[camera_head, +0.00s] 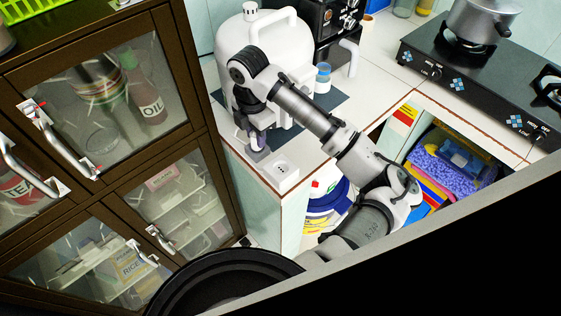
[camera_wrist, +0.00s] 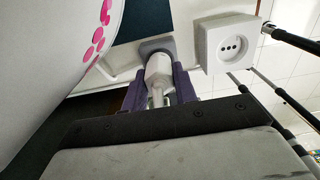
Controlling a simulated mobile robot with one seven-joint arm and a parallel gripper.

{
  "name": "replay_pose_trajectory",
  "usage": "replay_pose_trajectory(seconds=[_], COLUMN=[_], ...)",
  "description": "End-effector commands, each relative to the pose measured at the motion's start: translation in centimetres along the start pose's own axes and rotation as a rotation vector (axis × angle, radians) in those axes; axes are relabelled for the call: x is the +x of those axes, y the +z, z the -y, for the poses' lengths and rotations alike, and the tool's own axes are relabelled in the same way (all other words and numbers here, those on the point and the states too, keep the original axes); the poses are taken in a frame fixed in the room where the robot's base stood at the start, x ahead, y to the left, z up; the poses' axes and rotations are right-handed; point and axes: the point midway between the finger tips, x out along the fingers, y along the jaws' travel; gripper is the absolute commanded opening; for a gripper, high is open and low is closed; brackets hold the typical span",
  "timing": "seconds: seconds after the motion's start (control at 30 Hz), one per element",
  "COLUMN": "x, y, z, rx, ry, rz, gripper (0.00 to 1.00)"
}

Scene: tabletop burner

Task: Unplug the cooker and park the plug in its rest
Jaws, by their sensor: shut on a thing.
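The white cooker (camera_head: 262,50) stands on a dark mat at the counter's left end; its side with pink dots (camera_wrist: 92,30) shows in the wrist view. My gripper (camera_wrist: 159,70) is shut on the white plug (camera_wrist: 158,72), between two purple fingers. The plug's far end is at the grey rest (camera_wrist: 155,46); I cannot tell how fully it is seated. The white socket box (camera_wrist: 228,44) is to the right with its holes bare; it also shows in the head view (camera_head: 282,174). In the head view my gripper (camera_head: 257,142) is beside the cooker, and the plug is mostly hidden.
A dark glass-door cabinet (camera_head: 110,120) stands close on the left. A black gas stove (camera_head: 480,75) with a steel pot (camera_head: 483,18) is at the upper right. A small jar (camera_head: 323,78) stands right of the cooker. The counter (camera_head: 385,85) between them is clear.

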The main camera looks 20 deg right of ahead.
Motion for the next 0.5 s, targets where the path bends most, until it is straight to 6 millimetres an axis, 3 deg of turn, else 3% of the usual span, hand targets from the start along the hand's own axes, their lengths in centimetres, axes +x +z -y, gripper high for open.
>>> replay_pose_trajectory(seconds=[0.5], x=[1.16], y=[-0.02], z=[0.00], rx=[0.000], ry=[0.000], rz=[-0.001], gripper=[0.00])
